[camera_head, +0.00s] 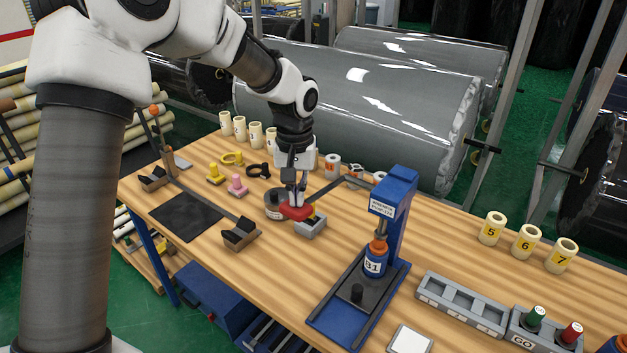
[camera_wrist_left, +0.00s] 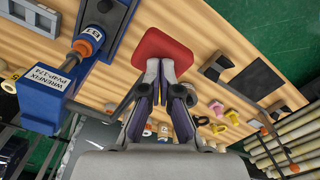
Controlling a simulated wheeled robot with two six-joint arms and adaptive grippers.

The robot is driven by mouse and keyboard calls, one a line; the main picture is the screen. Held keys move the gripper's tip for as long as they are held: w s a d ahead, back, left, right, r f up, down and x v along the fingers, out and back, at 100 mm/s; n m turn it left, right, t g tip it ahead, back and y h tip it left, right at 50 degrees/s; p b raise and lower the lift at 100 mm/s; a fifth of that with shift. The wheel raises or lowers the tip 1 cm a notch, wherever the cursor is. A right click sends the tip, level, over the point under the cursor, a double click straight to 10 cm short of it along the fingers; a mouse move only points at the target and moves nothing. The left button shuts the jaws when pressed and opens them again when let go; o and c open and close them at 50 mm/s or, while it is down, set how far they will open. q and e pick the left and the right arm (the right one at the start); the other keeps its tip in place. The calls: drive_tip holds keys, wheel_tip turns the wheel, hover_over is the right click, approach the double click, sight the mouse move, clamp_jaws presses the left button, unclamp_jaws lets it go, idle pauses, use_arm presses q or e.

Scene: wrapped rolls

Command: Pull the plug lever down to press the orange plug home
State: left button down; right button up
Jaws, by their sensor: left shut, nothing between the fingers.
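The blue press (camera_head: 397,210) stands on the table; it also shows in the left wrist view (camera_wrist_left: 45,90). The orange plug (camera_head: 378,246) is under its head, at the top of the "B1" roll (camera_head: 374,265); the plug also shows in the left wrist view (camera_wrist_left: 82,48). A dark lever bar (camera_head: 335,186) runs from the press side towards a red pad (camera_head: 297,212), apparently its handle. My left gripper (camera_head: 297,197) is shut and empty, its tips (camera_wrist_left: 161,72) at the red pad; I cannot tell whether they touch. My right gripper is out of view.
Below the red pad is a small grey block (camera_head: 311,228). A black cradle (camera_head: 240,234) and black mat (camera_head: 186,216) lie left. A grey tray (camera_head: 460,304) and numbered rolls (camera_head: 526,241) are right. Large wrapped rolls (camera_head: 355,105) stand behind the table.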

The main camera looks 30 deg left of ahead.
use_arm(q)
drive_tip(key=shift+f, duration=0.1)
drive_tip(key=shift+w+f+b, duration=0.15)
drive_tip(key=shift+f+b, duration=0.35)
drive_tip(key=shift+f, duration=0.8)
drive_tip(key=shift+w+f+b, duration=0.15)
drive_tip(key=shift+f+b, duration=0.4)
drive_tip(key=shift+f, duration=0.75)
drive_tip(key=shift+w+f+b, duration=0.15)
drive_tip(key=shift+f+b, duration=0.4)
drive_tip(key=shift+f, duration=0.75)
